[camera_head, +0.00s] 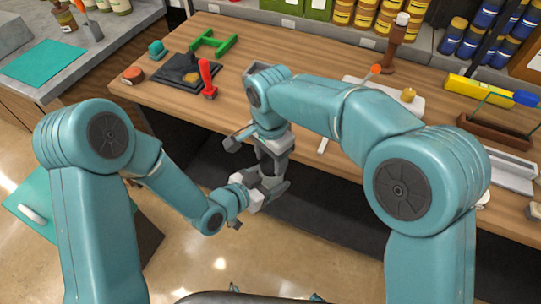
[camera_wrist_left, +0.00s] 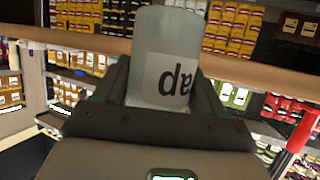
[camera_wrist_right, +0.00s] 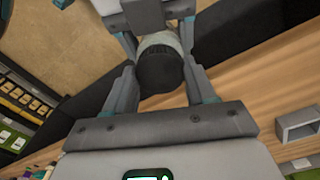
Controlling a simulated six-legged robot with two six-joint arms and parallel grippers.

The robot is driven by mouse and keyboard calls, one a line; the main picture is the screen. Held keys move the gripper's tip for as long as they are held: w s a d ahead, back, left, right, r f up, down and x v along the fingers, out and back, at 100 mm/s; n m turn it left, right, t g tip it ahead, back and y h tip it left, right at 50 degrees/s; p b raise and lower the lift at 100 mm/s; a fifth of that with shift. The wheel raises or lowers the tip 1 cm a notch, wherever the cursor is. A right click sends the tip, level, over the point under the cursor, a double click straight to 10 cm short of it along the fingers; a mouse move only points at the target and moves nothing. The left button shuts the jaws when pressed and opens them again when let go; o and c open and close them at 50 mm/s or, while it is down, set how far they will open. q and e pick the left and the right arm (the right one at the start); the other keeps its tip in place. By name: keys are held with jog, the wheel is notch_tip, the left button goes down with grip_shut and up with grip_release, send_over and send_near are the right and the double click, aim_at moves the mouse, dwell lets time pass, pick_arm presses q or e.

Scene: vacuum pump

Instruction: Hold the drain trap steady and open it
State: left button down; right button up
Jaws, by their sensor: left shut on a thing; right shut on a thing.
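The drain trap (camera_wrist_left: 167,55) is a pale, cloudy cylinder with a white label that reads upside down in the left wrist view. My left gripper (camera_head: 268,188) is shut around its body. In the right wrist view the trap's dark round cap (camera_wrist_right: 160,70) sits between the fingers of my right gripper (camera_head: 275,150), which is shut on it. The grippers meet from opposite sides, the right above the left, in front of the bench's near edge. In the head view the trap is mostly hidden by the grippers.
The wooden bench (camera_head: 150,92) lies behind the grippers. On it are a red-handled tool (camera_head: 207,78), a green frame (camera_head: 213,42), a dark tray (camera_head: 182,75) and a white board (camera_head: 385,98). Dark open space lies under the bench. The floor (camera_head: 200,262) in front is clear.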

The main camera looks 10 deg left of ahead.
jog(key=n, duration=0.4)
jog(key=shift+a+r+n, duration=0.15)
jog(key=shift+a+n, duration=0.1)
jog(key=shift+n, duration=0.05)
jog(key=n, duration=0.5)
jog(key=shift+s+a+n, duration=0.1)
jog(key=shift+n, duration=0.3)
jog(key=o, duration=1.1)
jog(key=shift+o, duration=0.2)
jog(key=shift+d, duration=0.2)
